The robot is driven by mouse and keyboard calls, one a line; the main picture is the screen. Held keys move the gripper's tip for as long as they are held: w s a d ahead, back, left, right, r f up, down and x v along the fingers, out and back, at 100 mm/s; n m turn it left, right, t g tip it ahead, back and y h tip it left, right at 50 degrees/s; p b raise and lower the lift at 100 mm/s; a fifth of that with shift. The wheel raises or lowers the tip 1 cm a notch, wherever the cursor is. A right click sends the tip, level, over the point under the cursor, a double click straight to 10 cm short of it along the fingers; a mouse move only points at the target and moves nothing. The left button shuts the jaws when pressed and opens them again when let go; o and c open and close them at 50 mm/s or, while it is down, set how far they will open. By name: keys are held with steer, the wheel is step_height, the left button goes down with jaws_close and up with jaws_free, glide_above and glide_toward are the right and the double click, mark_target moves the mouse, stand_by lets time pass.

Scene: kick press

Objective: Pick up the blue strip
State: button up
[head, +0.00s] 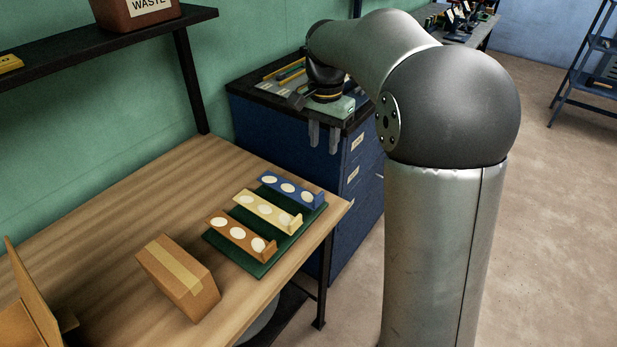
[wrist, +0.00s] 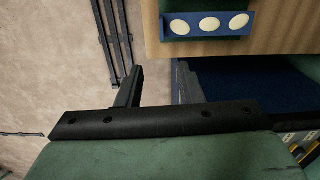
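The blue strip (head: 279,185) carries several pale round discs. It lies at the far end of a dark green mat (head: 262,267) on the wooden bench, beyond a yellow strip (head: 262,221) and an orange strip (head: 225,238). My gripper (head: 323,146) has its two fingers pointing down, apart and empty, in front of the blue cabinet beyond the bench end. In the wrist view the blue strip (wrist: 208,34) lies at the top right, ahead of the fingertips and not between them. My gripper (wrist: 160,68) is also open there.
A cardboard box (head: 178,278) stands on the bench (head: 115,212) left of the mat. A blue cabinet (head: 270,130) with tools on top is behind my gripper. A dark shelf (head: 100,42) with a waste bin (head: 135,12) overhangs the bench's back. Open floor lies right.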

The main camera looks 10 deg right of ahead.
mark_target(322, 192)
steer(key=f, duration=0.5)
steer(key=f+p, duration=0.1)
steer(key=f, duration=0.5)
steer(key=f+p, duration=0.1)
steer(key=f, duration=0.5)
steer(key=shift+w+f, duration=0.15)
steer(key=shift+w, duration=0.15)
jaws_close()
